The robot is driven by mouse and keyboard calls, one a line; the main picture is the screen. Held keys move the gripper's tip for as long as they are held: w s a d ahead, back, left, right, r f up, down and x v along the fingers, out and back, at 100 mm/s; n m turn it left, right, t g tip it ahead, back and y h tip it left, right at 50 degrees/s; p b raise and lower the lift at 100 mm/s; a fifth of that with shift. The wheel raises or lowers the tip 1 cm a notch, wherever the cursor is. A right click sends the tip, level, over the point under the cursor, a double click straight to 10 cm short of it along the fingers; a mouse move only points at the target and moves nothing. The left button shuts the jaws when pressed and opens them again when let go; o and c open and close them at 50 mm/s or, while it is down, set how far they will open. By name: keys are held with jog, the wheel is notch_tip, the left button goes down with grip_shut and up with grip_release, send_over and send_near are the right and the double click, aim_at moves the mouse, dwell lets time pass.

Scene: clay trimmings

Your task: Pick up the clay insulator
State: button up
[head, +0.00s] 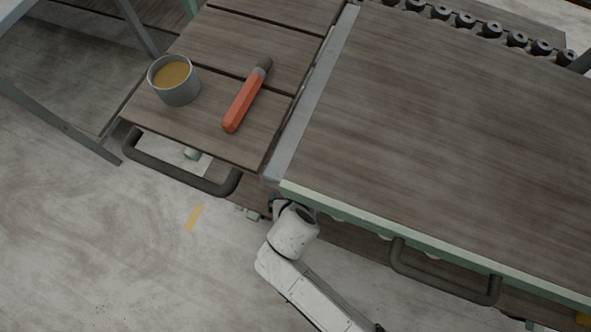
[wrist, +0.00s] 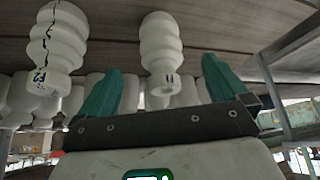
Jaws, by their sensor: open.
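Several off-white ribbed insulators show in the wrist view, against brown wooden boards. One insulator (wrist: 161,50) appears between the two teal fingers of my gripper (wrist: 163,68), beyond their tips, with small dark marks on its end. A larger insulator (wrist: 57,45) to the left has a dark crack-like line down it and a mark on its end. My gripper is open, with nothing between its fingers that I can see touching them. Which one is clay is not clear from the picture. In the head view no insulator shows and my gripper is hidden at the bench edge.
More pale insulators (wrist: 20,103) crowd behind. A grey metal post (wrist: 273,95) stands at the right in the wrist view. In the head view, a wooden bench (head: 440,130) carries a cup (head: 178,91) of brown liquid and a red-handled tool (head: 243,103) on its left side shelf.

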jog(key=shift+w+a, duration=0.1)
jog(key=shift+w, duration=1.35)
jog(key=b+x, duration=0.1)
jog(key=x, duration=0.4)
jog(key=shift+w, duration=0.25)
jog(key=c, duration=1.5)
jog(key=shift+c, duration=0.2)
jog(key=shift+r, duration=0.1)
